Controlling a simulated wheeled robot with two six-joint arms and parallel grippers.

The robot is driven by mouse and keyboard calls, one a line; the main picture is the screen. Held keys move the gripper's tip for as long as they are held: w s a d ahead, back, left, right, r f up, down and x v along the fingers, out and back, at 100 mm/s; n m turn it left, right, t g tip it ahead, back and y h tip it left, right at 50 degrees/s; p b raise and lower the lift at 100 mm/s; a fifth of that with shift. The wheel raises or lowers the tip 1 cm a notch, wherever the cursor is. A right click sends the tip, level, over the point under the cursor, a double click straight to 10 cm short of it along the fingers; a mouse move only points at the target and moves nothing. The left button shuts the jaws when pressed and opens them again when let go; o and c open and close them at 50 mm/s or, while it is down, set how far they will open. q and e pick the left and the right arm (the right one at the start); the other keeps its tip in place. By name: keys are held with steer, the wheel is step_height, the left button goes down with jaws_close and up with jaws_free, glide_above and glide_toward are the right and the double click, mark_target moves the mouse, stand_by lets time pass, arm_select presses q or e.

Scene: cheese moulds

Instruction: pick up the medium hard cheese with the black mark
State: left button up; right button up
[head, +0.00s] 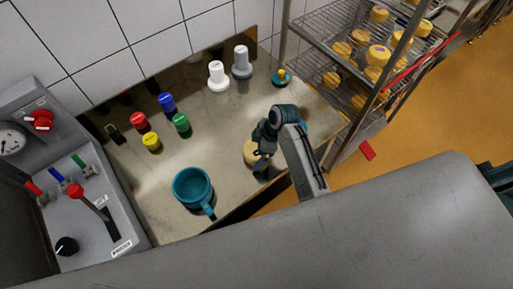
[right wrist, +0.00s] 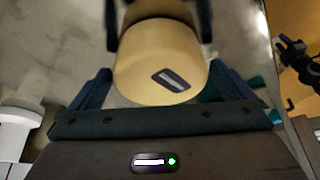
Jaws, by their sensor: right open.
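The pale yellow cheese (head: 250,154) lies on the worktop near its front edge, partly hidden by my right gripper in the head view. In the right wrist view the cheese (right wrist: 150,60) is a round block with a small black mark with a light bar (right wrist: 171,80) on its face. My right gripper (head: 262,152) is open and low over the cheese. In the right wrist view its two dark fingers stand on either side of the cheese; I cannot tell whether they touch it. My left gripper does not show in the head view.
A teal pot (head: 192,188) stands left of the cheese. Red (head: 140,122), blue (head: 167,103), green (head: 181,124) and yellow (head: 151,142) pieces and two white moulds (head: 218,77) stand further back. A wire rack (head: 330,60) with several cheeses stands right. A control panel (head: 85,215) is left.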

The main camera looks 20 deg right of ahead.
steer(key=shift+a+f, duration=0.2)
steer(key=shift+f, duration=0.35)
steer(key=c, duration=0.9)
steer(key=shift+w, duration=0.1)
steer(key=shift+r, duration=0.1)
steer(key=shift+r+b, duration=0.4)
steer(key=shift+r, duration=0.05)
step_height(320, 180, up, 2)
steer(key=shift+r+b, duration=0.15)
steer(key=shift+b, duration=0.7)
steer(key=s+d+r+b, duration=0.1)
steer(key=s+b, duration=0.4)
steer(key=s, duration=1.1)
steer(key=shift+d+r, duration=0.35)
steer(key=shift+d, duration=0.05)
